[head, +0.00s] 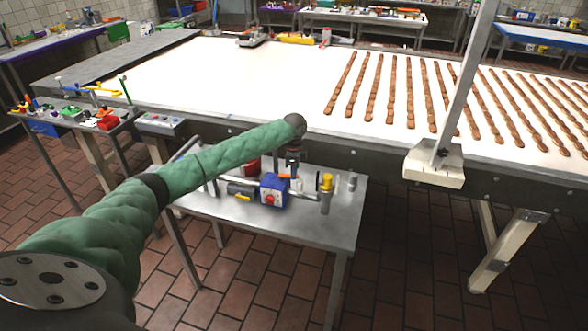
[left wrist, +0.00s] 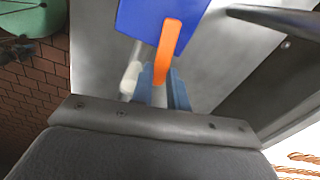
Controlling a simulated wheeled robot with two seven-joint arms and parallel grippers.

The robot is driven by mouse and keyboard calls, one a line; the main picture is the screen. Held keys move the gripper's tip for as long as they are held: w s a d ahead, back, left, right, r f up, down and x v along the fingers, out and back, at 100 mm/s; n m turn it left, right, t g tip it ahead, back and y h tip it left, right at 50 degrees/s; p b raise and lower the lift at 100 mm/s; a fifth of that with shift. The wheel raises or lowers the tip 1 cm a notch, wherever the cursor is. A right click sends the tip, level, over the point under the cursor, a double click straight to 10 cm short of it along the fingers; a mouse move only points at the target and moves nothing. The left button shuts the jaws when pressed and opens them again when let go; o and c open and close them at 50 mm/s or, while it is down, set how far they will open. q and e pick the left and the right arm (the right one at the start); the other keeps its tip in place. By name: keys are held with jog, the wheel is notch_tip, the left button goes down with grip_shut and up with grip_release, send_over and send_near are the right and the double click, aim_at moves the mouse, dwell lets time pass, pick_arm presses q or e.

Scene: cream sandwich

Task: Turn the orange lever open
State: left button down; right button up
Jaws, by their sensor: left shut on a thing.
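The orange lever (left wrist: 167,48) shows in the left wrist view, in front of a blue box (left wrist: 140,15). Its lower end is between the blue fingers of my left gripper (left wrist: 160,82), which is shut on it. In the head view my left gripper (head: 294,168) is at the end of the green arm, low over the small metal table, by the blue box (head: 274,190) with a red knob. The lever is largely hidden there by the gripper. My right gripper is in neither view.
The small metal table (head: 325,227) also bears a yellow-topped post (head: 326,188) and pipes close to the gripper. A long white conveyor (head: 270,85) with rows of brown pieces stands behind it. Another table (head: 62,116) with coloured parts stands at left.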

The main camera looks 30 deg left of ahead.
pick_arm(q)
jog(key=shift+s+m, duration=0.15)
jog(key=shift+m, duration=0.15)
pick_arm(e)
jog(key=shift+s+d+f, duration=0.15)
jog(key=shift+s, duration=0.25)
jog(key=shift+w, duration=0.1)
pick_arm(q)
jog(key=c, duration=1.4)
grip_release()
jog(key=shift+o, duration=0.2)
jog(key=shift+r, duration=0.25)
notch_tip(320, 180, up, 6)
jog(key=b, duration=0.2)
jog(key=shift+f+b, duration=0.15)
jog(key=shift+b, duration=0.25)
jog(key=shift+r, duration=0.85)
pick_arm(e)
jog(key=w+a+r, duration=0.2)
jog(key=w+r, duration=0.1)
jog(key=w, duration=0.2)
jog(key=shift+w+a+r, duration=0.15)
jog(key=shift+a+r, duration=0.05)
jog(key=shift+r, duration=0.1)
